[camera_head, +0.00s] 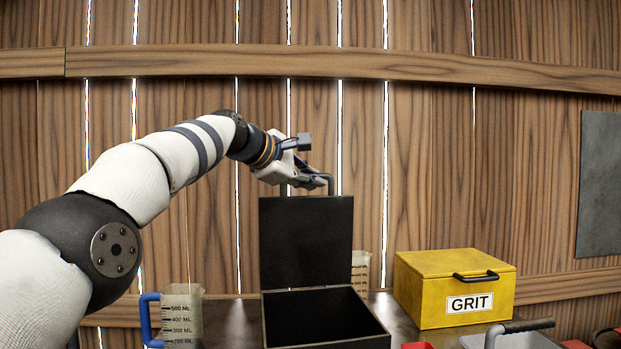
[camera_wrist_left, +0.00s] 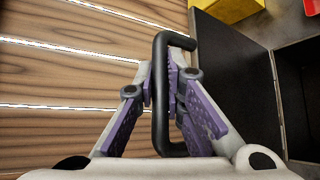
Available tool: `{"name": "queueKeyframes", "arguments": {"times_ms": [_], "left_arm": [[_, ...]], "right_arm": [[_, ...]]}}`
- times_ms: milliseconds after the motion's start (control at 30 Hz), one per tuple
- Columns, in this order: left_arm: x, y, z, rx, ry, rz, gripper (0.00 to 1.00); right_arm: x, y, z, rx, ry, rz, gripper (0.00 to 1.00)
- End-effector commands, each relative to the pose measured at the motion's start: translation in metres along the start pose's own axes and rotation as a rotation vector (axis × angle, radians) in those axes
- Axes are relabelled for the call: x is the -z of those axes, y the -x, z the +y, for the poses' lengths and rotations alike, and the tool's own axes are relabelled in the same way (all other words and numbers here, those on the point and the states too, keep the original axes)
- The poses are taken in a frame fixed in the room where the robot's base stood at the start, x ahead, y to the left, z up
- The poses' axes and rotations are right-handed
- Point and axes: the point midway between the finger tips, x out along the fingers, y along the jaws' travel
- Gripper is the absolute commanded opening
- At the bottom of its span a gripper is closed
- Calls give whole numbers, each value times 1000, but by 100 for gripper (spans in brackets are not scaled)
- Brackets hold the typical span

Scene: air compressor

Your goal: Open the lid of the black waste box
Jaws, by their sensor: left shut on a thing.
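The black waste box (camera_head: 372,341) stands on the bench in the lower middle of the head view, its dark inside showing. Its lid (camera_head: 306,240) stands upright at the back of the box, so the box is open. My left gripper (camera_head: 322,181) is at the lid's top edge, shut on the black lid handle. In the left wrist view the purple-padded fingers (camera_wrist_left: 172,92) close around the handle bar (camera_wrist_left: 160,70), with the lid (camera_wrist_left: 232,85) to the right. My right gripper is not in view.
A yellow GRIT box (camera_head: 415,299) with a black handle stands right of the waste box. A measuring jug with a blue handle (camera_head: 183,316) stands to the left, and another jug (camera_head: 360,270) is partly hidden behind the lid. A plank wall rises close behind.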

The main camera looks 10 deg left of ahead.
Motion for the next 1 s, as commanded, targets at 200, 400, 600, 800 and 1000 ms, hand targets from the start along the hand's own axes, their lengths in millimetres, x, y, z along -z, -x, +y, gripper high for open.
{"name": "queueKeyframes", "arguments": {"times_ms": [200,400,600,800,1000], "left_arm": [[-1,2,4,-10,1,-2,0],[-1,2,4,-9,0,-2,20],[-1,2,2,-6,0,-1,20],[-1,12,5,-4,-1,-2,20],[-1,38,4,-9,2,-1,20]], "right_arm": [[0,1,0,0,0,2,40],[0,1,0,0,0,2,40],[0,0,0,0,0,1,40],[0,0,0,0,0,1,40],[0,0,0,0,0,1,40]]}}
